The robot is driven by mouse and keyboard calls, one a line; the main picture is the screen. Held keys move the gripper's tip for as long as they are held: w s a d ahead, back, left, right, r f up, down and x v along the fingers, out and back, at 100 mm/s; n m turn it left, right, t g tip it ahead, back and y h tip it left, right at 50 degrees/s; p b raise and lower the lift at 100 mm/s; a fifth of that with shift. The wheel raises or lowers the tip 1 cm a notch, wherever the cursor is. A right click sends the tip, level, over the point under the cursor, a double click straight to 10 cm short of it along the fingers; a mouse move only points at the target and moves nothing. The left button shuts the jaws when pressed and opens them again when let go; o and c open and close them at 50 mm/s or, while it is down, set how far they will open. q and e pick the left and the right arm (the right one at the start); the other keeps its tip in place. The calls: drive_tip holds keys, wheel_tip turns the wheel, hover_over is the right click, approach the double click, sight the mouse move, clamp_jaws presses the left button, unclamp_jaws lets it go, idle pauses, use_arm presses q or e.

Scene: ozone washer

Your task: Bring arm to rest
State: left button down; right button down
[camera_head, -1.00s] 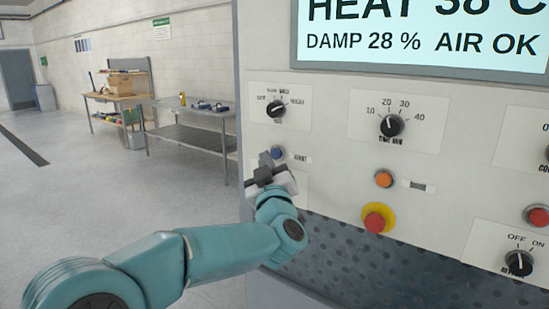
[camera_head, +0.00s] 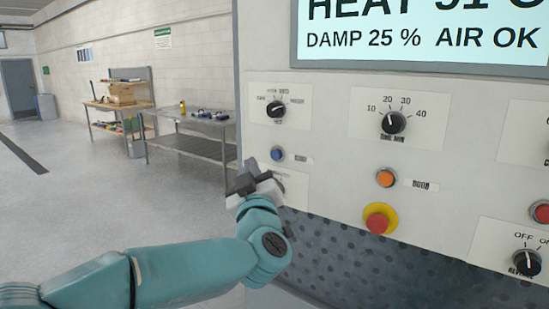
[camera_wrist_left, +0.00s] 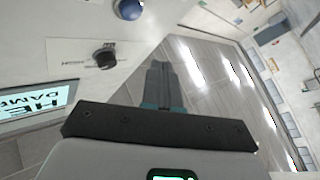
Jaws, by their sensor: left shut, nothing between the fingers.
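My left arm comes in from the lower left in the head view. Its gripper (camera_head: 243,180) is in front of the panel's left edge, a little below and left of the blue button (camera_head: 277,154), apart from it. The gripper is shut and empty. In the left wrist view the closed fingers (camera_wrist_left: 163,85) point past the panel's edge; the blue button (camera_wrist_left: 130,9) and a black knob (camera_wrist_left: 104,57) show at upper left. My right gripper is not in view.
The washer panel (camera_head: 330,150) fills the right side. It carries an orange button (camera_head: 386,177), a red stop button on yellow (camera_head: 379,219), dials and a display (camera_head: 425,38). A metal table (camera_head: 195,125) and a workbench (camera_head: 120,105) stand further back left. The floor between is open.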

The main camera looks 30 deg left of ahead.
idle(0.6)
use_arm(q)
drive_tip(key=w+d+f+m+g+h, duration=0.1)
drive_tip(key=w+f+m+h, duration=0.15)
drive_tip(key=f, duration=0.95)
drive_tip(key=w+d+f+m+g+h, duration=0.1)
drive_tip(key=w+f+m+h, duration=0.2)
drive_tip(key=f, duration=0.8)
drive_tip(key=s+d+f+m+g+h, duration=0.1)
drive_tip(key=s+d+f+m+h, duration=0.15)
drive_tip(key=f, duration=0.75)
drive_tip(key=s+d+f+m+g+h, duration=0.1)
drive_tip(key=d+f+g, duration=0.15)
drive_tip(key=f, duration=0.75)
drive_tip(key=s+d+f+m+g+h, duration=0.1)
drive_tip(key=s+d+f+g+h, duration=0.1)
drive_tip(key=s+d+f, duration=0.35)
drive_tip(key=s+d+f+m+g+h, duration=0.1)
drive_tip(key=s+d+f+g+h, duration=0.15)
drive_tip(key=s+f, duration=0.55)
drive_tip(key=s+d+f+g+h, duration=0.2)
drive_tip(key=s+d+g, duration=0.1)
drive_tip(key=s, duration=0.4)
drive_tip(key=s+d+f+g+h, duration=0.2)
drive_tip(key=s+d+f+g, duration=0.1)
drive_tip(key=s, duration=0.5)
drive_tip(key=shift+s+d+f, duration=0.2)
drive_tip(key=shift+d+f, duration=0.05)
drive_tip(key=shift+d, duration=0.65)
